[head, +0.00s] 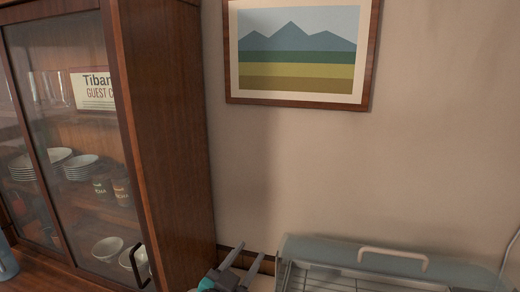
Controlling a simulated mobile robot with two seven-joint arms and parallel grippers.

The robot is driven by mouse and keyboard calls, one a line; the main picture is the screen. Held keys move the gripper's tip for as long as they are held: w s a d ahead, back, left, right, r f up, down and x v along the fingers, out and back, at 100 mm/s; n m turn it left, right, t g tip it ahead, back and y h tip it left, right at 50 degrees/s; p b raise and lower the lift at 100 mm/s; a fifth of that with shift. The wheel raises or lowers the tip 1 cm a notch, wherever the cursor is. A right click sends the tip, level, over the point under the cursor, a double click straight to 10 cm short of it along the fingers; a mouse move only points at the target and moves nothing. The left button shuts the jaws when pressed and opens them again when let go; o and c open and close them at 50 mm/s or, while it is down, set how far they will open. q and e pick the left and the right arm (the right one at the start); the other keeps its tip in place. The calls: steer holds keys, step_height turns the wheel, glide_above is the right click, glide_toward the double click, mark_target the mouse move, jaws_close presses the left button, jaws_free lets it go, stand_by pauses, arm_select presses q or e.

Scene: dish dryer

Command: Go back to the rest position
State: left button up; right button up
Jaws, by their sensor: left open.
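My left gripper (248,254) shows at the bottom edge of the head view, left of the dish dryer (340,258). Its two grey fingers are spread apart, pointing up and to the right, with nothing seen between them. The rest of the left arm is cut off by the frame. The dish dryer has a clear greyish lid, a pale handle and a wire rack; its lower part is out of frame. My right gripper is not in view.
A wooden cabinet (170,130) with glass doors stands at the left, holding stacked plates (82,168), mugs (121,191) and bowls (107,248). A dark handle (140,265) sticks out from its door. A framed mountain picture (300,50) hangs on the otherwise bare wall.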

arm_select(q)
steer(key=s+a+f+n+g+y, duration=0.55)
steer(key=s+a+f, duration=0.35)
steer(key=s+f, duration=0.2)
steer(key=s+a+f+g, duration=0.2)
steer(key=s+f+g, duration=0.15)
steer(key=s, duration=0.55)
steer(key=s+a+f+g, duration=0.2)
steer(key=s+g, duration=0.2)
steer(key=s, duration=0.4)
step_height(320, 180, down, 30)
steer(key=s+g+b, duration=0.1)
steer(key=s+b, duration=0.1)
steer(key=b, duration=0.6)
steer(key=s+a+f+g+y+b, duration=0.1)
steer(key=s+a+f+b, duration=0.2)
steer(key=s+f+b, duration=0.4)
steer(key=s+f, duration=0.4)
steer(key=f, duration=0.3)
steer(key=s+f, duration=0.4)
steer(key=f, duration=0.3)
steer(key=shift+s+f+b, duration=0.15)
steer(key=shift+s+b, duration=0.15)
steer(key=shift+s, duration=0.05)
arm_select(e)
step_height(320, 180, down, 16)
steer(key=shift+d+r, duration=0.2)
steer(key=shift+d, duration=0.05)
